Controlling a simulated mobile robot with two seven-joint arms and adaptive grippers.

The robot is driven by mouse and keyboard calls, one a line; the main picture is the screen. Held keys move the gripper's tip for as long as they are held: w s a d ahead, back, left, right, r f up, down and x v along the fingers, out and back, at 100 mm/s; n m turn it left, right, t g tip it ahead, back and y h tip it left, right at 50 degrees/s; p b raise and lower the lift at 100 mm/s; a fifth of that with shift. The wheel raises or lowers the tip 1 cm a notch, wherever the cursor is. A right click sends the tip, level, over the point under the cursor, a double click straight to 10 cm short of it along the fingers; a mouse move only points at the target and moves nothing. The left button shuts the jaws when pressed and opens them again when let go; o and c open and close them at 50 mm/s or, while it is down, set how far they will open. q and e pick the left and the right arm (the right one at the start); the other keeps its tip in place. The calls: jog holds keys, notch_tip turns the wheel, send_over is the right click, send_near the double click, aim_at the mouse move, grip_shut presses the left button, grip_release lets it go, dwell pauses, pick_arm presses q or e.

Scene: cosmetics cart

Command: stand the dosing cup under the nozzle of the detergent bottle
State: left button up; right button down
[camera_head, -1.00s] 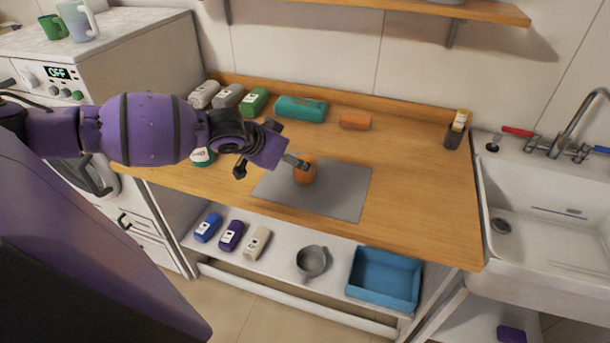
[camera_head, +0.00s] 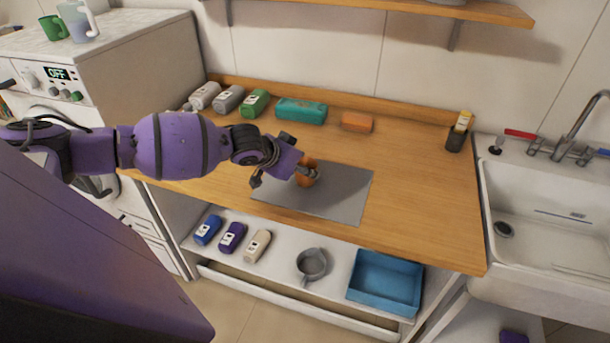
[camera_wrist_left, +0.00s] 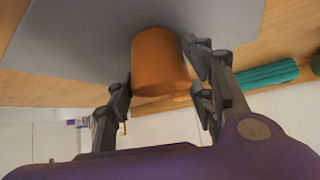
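The orange dosing cup (camera_head: 307,179) stands on the grey mat (camera_head: 340,197) on the wooden counter. My left gripper (camera_head: 308,171) is at the cup with its fingers parted. In the left wrist view the cup (camera_wrist_left: 160,62) is between the two fingers (camera_wrist_left: 160,75), one on each side; whether both touch it I cannot tell. A teal bottle (camera_head: 300,111) lies at the back of the counter. Which bottle is the detergent bottle, and its nozzle, I cannot make out. My right gripper is not in view.
Grey and green bottles (camera_head: 254,103) and an orange block (camera_head: 357,122) line the counter's back. A dark holder (camera_head: 457,138) stands at the right, by the sink (camera_head: 545,205). Below are several bottles, a grey pot (camera_head: 311,263) and a blue bin (camera_head: 386,281).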

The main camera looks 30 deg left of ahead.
pick_arm(q)
jog(key=shift+c, duration=1)
